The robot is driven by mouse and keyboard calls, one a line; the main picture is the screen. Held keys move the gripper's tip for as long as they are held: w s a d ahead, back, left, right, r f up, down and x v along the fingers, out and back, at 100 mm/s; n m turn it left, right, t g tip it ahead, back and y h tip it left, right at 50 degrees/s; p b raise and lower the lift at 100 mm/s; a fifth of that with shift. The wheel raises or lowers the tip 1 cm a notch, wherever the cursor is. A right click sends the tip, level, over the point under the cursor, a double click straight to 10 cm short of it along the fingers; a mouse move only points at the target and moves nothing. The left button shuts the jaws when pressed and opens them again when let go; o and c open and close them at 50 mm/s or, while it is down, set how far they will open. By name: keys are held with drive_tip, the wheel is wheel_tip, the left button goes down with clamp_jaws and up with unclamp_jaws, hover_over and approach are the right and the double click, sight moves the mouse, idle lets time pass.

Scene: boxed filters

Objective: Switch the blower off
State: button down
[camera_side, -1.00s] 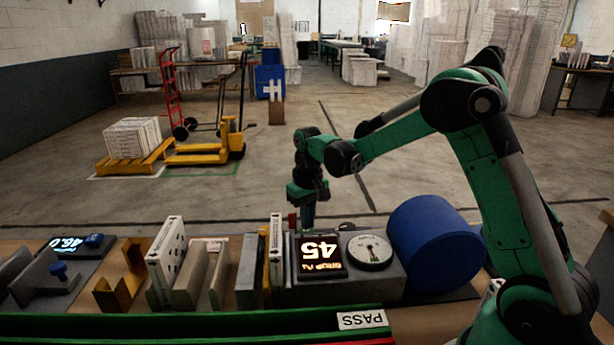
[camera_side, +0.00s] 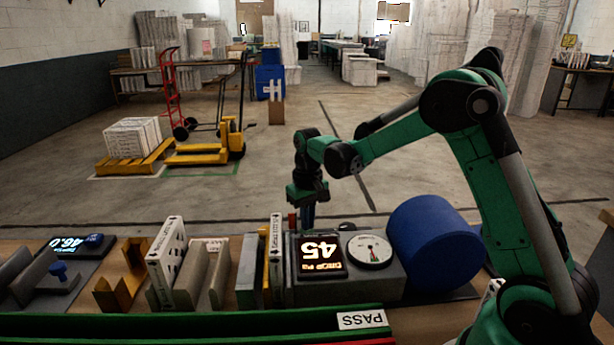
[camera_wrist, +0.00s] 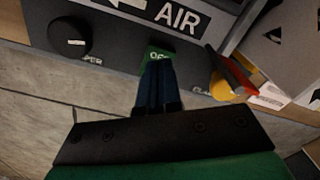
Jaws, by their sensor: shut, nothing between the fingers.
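The blower unit is a grey box with a lit display reading 45 (camera_side: 318,256), upside down in the side view, and a round dial (camera_side: 370,250) beside it. A large blue cylinder (camera_side: 436,243) stands to its right. In the wrist view, a green switch marked OFF (camera_wrist: 158,53) sits on the dark panel below the AIR label. My gripper (camera_wrist: 157,66) is shut and empty, its fingertips at the lower edge of the green switch. They partly cover it, and I cannot tell whether they press it. In the side view my gripper (camera_side: 308,220) is behind the box, its tips hidden.
A black knob (camera_wrist: 70,37) is left of the switch, and a yellow and red clamp-like part (camera_wrist: 230,80) is close on the right. White filters (camera_side: 167,262) stand in slots left of the box. A green PASS rail (camera_side: 200,325) runs along the front.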

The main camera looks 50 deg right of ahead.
wheel_tip(320, 180, up, 7)
drive_tip(key=shift+f, duration=0.15)
idle(0.4)
drive_tip(key=s+a+r+n+t, duration=0.1)
drive_tip(key=s+a+t, duration=0.1)
drive_tip(key=s+a, duration=0.1)
drive_tip(key=s+a+r+n+t, duration=0.1)
drive_tip(key=s+a+t, duration=0.1)
drive_tip(key=s+a, duration=0.1)
drive_tip(key=s+a+r+t, duration=0.1)
drive_tip(key=s+a+t, duration=0.1)
drive_tip(key=s, duration=0.3)
drive_tip(key=shift+a+n+t, duration=0.3)
drive_tip(key=shift+a+n, duration=0.1)
drive_tip(key=shift+a, duration=0.25)
drive_tip(key=shift+s+a+f+t, duration=0.25)
drive_tip(key=shift+s+f+t, duration=0.05)
drive_tip(key=shift+s+f, duration=0.1)
